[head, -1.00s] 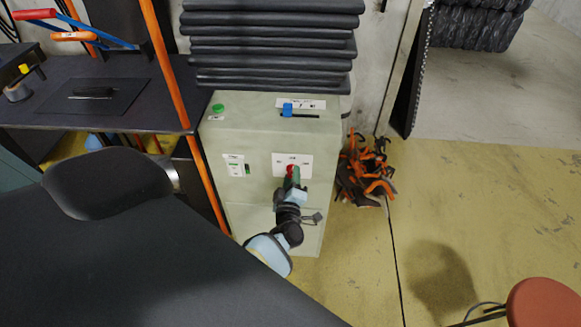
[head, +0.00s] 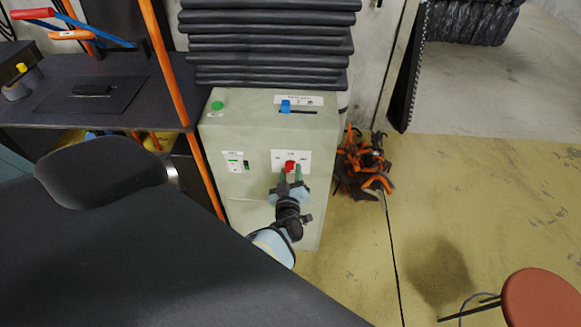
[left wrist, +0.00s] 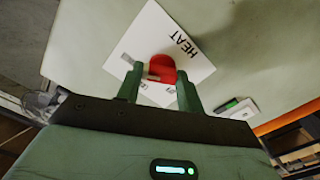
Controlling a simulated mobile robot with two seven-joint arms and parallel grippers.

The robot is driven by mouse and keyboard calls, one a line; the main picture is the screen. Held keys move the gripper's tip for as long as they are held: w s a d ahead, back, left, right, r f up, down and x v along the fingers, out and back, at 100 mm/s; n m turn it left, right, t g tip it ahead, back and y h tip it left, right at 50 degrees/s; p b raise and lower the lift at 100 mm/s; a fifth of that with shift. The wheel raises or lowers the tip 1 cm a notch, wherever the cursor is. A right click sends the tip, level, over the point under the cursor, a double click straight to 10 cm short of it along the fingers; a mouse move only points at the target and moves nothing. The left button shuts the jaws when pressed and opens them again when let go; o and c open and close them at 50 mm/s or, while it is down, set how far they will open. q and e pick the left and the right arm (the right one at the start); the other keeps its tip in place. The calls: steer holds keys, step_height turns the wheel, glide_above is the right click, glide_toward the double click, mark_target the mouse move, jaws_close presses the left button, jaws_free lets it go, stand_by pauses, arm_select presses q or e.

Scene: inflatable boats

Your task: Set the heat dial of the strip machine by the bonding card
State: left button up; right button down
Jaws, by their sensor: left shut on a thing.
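The strip machine (head: 260,222) is a pale grey-green box below a dark stack. On its front, a white plate carries the red heat dial (head: 290,166); the left wrist view shows the dial (left wrist: 161,66) on a tilted plate (left wrist: 190,47) reading HEAT. My left gripper (head: 290,180) is at the dial, its green fingers (left wrist: 160,78) on either side of it, shut on it. The dial's setting marks are partly hidden by the fingers and too small to read. I cannot make out a bonding card. My right gripper is not in view.
The machine's top has a green button (head: 217,105) and a blue slider (head: 285,106); a small switch (head: 246,164) is on its front. An orange post (head: 170,80) stands at left. A pile of orange and black pieces (head: 363,165) lies at right. A red stool (head: 540,298) stands lower right.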

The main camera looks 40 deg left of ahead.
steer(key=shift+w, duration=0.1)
arm_select(q)
steer(key=o, duration=1)
steer(key=shift+s+d, duration=0.1)
steer(key=shift+s, duration=0.05)
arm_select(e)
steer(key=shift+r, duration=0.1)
